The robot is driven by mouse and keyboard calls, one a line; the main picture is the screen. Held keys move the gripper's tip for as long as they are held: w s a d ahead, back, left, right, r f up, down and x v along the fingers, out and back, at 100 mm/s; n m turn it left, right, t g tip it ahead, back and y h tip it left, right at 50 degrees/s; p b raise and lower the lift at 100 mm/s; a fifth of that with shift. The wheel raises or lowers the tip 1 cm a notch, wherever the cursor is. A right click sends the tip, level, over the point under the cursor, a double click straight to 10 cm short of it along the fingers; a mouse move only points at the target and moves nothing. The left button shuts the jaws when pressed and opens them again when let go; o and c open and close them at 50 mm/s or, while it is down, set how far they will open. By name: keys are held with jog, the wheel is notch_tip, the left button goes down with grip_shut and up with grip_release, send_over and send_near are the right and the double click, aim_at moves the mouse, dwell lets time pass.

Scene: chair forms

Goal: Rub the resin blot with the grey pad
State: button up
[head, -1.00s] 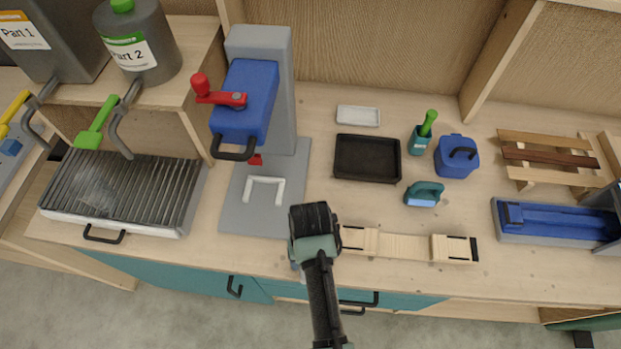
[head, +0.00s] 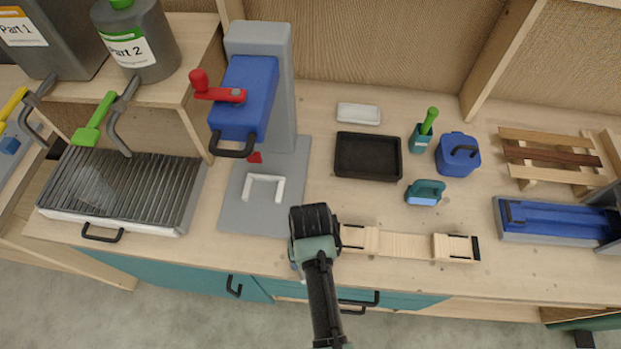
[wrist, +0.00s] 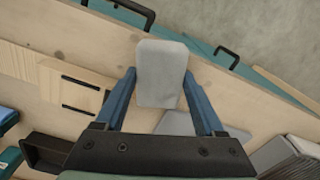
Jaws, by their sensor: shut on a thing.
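My gripper (wrist: 160,76) is shut on the grey pad (wrist: 159,68), a pale grey rounded block between its two blue fingers in the wrist view. In the head view my gripper (head: 299,265) is at the bench's front edge, left of the wooden strip, and my wrist hides most of it and the pad. I cannot see whether the pad touches the bench. No resin blot shows clearly on the bench near the pad. A pale, hazy patch (head: 92,188) lies on the slatted grate at the left; I cannot tell whether it is the blot.
A wooden strip (head: 405,244) with end blocks lies right of my wrist. A grey press (head: 290,85) with a blue head stands behind, left. The slatted grate (head: 150,185) is left.

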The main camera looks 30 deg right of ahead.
jog(key=shift+f, duration=0.4)
